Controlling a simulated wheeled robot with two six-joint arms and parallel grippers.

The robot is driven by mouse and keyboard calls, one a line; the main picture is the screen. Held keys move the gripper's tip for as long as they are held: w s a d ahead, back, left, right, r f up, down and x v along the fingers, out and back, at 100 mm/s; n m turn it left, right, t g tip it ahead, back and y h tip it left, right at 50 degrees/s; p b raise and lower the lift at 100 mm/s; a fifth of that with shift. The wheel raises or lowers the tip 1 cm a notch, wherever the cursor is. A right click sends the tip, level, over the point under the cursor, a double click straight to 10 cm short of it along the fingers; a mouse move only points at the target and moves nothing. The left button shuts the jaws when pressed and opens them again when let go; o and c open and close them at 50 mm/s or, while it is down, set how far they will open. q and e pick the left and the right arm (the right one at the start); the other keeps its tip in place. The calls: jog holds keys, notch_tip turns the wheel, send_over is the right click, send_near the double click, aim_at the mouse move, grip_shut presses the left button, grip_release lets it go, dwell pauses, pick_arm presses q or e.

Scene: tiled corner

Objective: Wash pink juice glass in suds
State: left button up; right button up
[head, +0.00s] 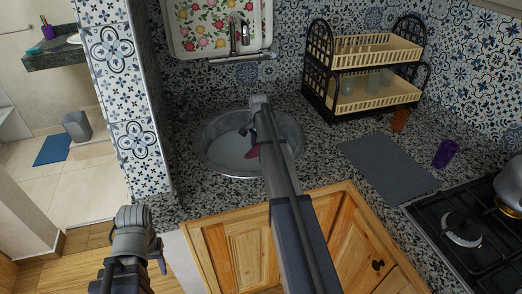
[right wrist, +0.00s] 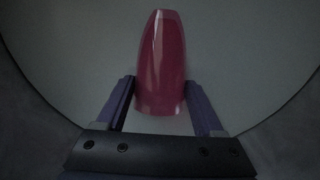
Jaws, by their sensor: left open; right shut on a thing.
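The pink juice glass (right wrist: 161,65) is between the two fingers of my right gripper (right wrist: 163,105) in the right wrist view. The fingers touch its sides. In the head view the pink glass (head: 251,153) shows as a small patch inside the round metal sink (head: 212,165), mostly hidden by my right arm. My right gripper (head: 247,131) is down in the sink there. A pale, flat grey surface fills the basin; I cannot make out separate bubbles. My left gripper (head: 160,262) is open and empty, low at the left in front of the counter.
A faucet (head: 240,38) is on the wall above the sink. A two-tier dish rack (head: 360,58) with glasses stands back right. A grey mat (head: 388,168), an orange glass (head: 400,119), a purple glass (head: 445,153) and a stove (head: 465,230) are right. Wooden cabinets (head: 235,250) are below.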

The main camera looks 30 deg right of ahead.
jog(key=shift+r, duration=0.15)
notch_tip(320, 180, up, 18)
jog(key=p, duration=1.7)
jog(key=shift+f+p, duration=0.25)
jog(key=shift+p, duration=0.15)
notch_tip(320, 180, up, 4)
jog(key=p, duration=0.4)
jog(key=shift+f, duration=0.15)
dwell(0.6)
